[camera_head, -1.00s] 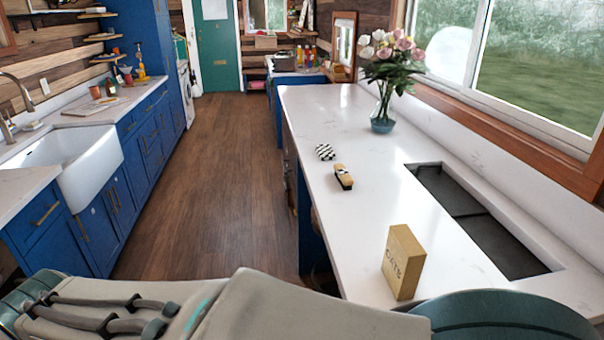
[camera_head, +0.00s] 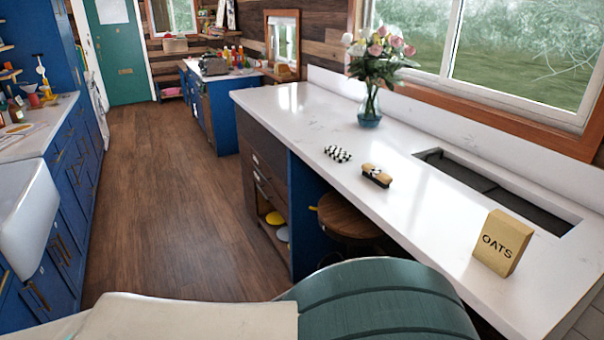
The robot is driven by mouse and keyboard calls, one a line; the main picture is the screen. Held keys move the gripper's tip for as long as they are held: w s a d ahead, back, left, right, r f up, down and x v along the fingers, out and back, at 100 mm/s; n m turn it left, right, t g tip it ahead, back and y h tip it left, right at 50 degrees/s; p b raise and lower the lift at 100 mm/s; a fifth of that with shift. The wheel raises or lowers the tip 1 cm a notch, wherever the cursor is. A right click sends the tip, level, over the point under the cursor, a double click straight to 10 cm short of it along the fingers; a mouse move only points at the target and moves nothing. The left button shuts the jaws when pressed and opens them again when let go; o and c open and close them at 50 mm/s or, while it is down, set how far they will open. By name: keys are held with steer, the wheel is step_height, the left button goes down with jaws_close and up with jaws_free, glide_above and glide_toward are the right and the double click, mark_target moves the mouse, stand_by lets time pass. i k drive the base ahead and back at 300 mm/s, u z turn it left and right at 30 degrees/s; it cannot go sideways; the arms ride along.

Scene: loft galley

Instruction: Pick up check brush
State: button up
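A small black-and-white checked item (camera_head: 338,153), which looks like the check brush, lies on the white counter (camera_head: 300,112) near its left edge. A tan and black brush-like block (camera_head: 377,176) lies just nearer and to its right, apart from it. My gripper is not in view. Only pale and teal parts of my own body show along the bottom edge, well short of the checked item.
An oats box (camera_head: 503,243) stands on the near right of the counter. A sunken dark basin (camera_head: 490,190) and a glass vase of flowers (camera_head: 369,105) are beyond. A wooden stool (camera_head: 350,218) sits under the counter. The wooden floor (camera_head: 165,205) at left is clear.

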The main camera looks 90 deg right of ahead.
mark_target(381, 179)
steer(key=i, duration=0.35)
steer(key=z, duration=2.5)
steer(key=i, duration=2.25)
steer(key=z, duration=2.55)
steer(key=i, duration=0.75)
steer(key=z, duration=0.65)
